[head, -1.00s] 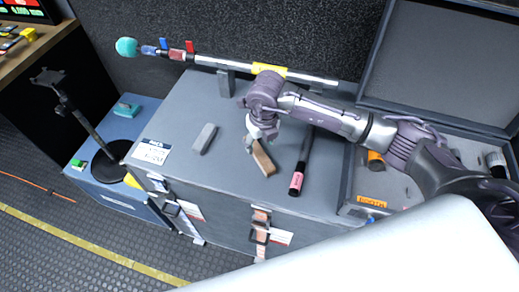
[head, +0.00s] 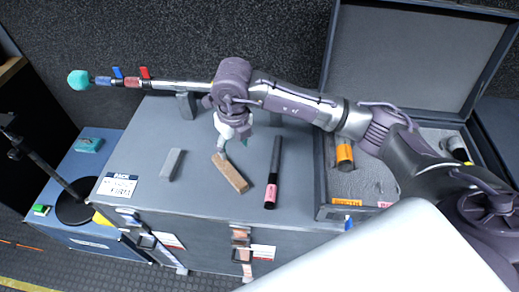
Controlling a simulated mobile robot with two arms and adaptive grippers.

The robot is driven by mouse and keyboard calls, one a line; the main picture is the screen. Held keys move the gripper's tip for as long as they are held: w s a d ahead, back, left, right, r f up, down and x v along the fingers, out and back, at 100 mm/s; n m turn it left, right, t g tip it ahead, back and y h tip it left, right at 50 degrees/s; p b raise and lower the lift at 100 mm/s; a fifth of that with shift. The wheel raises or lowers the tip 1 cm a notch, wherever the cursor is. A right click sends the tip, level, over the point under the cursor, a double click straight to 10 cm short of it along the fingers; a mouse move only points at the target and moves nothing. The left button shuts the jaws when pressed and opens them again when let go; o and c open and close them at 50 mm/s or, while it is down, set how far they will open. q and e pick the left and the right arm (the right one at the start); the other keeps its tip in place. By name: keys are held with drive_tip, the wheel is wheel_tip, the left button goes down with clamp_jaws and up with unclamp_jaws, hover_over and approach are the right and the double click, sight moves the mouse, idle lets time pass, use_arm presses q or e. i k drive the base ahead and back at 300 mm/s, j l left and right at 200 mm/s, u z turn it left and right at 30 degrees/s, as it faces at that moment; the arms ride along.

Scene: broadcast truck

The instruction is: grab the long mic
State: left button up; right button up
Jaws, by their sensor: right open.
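A black stick-shaped mic with a pink band (head: 272,180) lies on the grey case top, right of the brown block. A long pole (head: 180,86) with a teal foam tip (head: 78,80) and blue and red bands rests across the back of the case on a grey support. My arm hides the pole's right part. My right gripper (head: 234,142) is open and empty, pointing down near the far end of the brown block, left of the black mic and in front of the pole. My left gripper is out of view.
A brown block (head: 231,173) and a grey block (head: 172,164) lie on the case top (head: 145,185). An open foam-lined case (head: 335,214) with an orange-banded item (head: 344,155) stands at the right. A black stand (head: 70,208) stands on the blue case at the left.

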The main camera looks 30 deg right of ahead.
sight(271, 187)
drive_tip(key=z, duration=0.95)
